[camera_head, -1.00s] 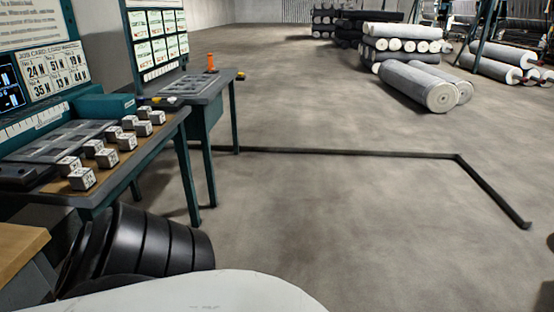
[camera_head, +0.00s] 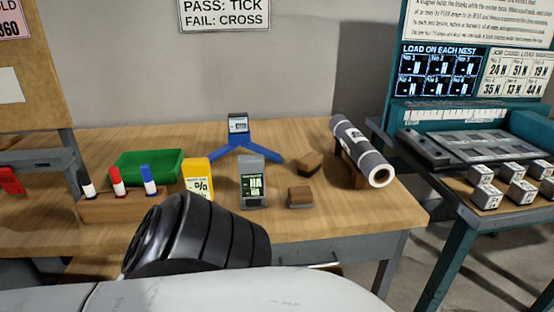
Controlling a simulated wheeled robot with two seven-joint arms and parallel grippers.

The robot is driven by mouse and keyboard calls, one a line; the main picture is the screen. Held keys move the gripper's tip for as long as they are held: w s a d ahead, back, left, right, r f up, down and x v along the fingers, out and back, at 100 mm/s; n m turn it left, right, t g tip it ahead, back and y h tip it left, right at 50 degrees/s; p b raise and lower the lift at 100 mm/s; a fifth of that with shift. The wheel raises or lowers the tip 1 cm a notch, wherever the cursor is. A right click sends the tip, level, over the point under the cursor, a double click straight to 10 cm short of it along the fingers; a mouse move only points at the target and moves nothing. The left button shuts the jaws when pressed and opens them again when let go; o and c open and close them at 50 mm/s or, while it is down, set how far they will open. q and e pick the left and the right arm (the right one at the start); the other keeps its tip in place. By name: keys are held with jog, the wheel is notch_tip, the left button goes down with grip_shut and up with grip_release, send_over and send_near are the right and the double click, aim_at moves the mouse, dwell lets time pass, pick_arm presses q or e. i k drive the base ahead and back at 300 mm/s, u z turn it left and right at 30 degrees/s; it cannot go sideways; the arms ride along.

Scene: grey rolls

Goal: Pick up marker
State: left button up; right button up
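Three markers stand upright in a wooden block holder (camera_head: 122,209) at the left of the wooden table. From left to right they are a black-capped marker (camera_head: 88,189), a red-capped marker (camera_head: 116,180) and a blue-capped marker (camera_head: 148,178). Their lower ends are hidden in the holder. Neither of my grippers shows. A black ribbed part of my arm rises at the lower middle, in front of the table, and a pale part of my body fills the bottom edge.
Behind the markers is a green bin (camera_head: 150,167). Right of them are a yellow box (camera_head: 198,178), a grey meter (camera_head: 252,185), a blue-legged stand (camera_head: 240,140), small wooden blocks (camera_head: 300,197) and a grey roll (camera_head: 358,150). A teal workstation (camera_head: 455,205) with weights stands at the right.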

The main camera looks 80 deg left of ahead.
aim_at(149, 182)
jog(key=u, duration=3.35)
